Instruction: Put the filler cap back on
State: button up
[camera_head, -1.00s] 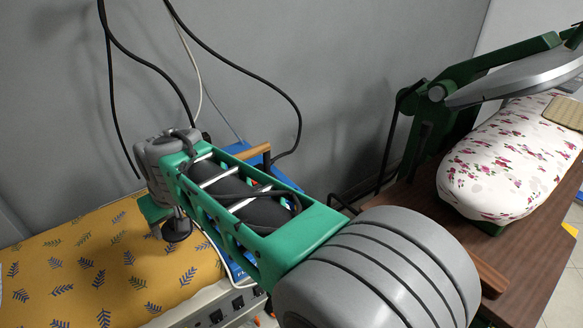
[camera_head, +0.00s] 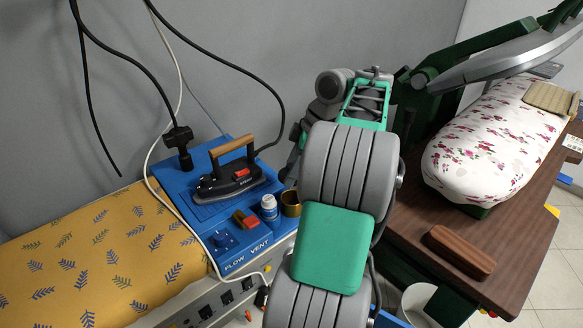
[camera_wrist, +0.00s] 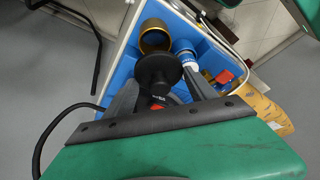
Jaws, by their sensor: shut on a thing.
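My gripper (camera_wrist: 160,82) is shut on a black round cap (camera_wrist: 157,66), held between its two grey fingers in the wrist view. The brass-coloured filler opening (camera_wrist: 154,28) is a round, open ring with a dark inside, just beyond the cap in that view. The cap appears apart from it; the height between them is hard to judge. In the head view the brass opening (camera_head: 291,205) stands at the right edge of the blue top (camera_head: 177,186). My arm hides most of the gripper there, and the cap cannot be made out.
A white-and-blue bottle (camera_head: 269,210) stands close beside the brass opening. An iron (camera_head: 230,178) with a wooden handle, a red block (camera_head: 246,219) and a black plug (camera_head: 178,139) are on the blue top. A padded floral press (camera_head: 490,155) stands right, a yellow board (camera_head: 100,255) left.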

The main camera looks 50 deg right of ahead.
jog(key=shift+f+b, duration=2.85)
jog(key=shift+f, duration=0.2)
jog(key=shift+r+p, duration=0.1)
jog(key=shift+p, duration=0.25)
jog(key=shift+f, duration=0.2)
jog(key=o, duration=1.6)
jog(key=shift+c, duration=0.2)
jog(key=shift+o, duration=0.3)
jog(key=shift+o, duration=0.8)
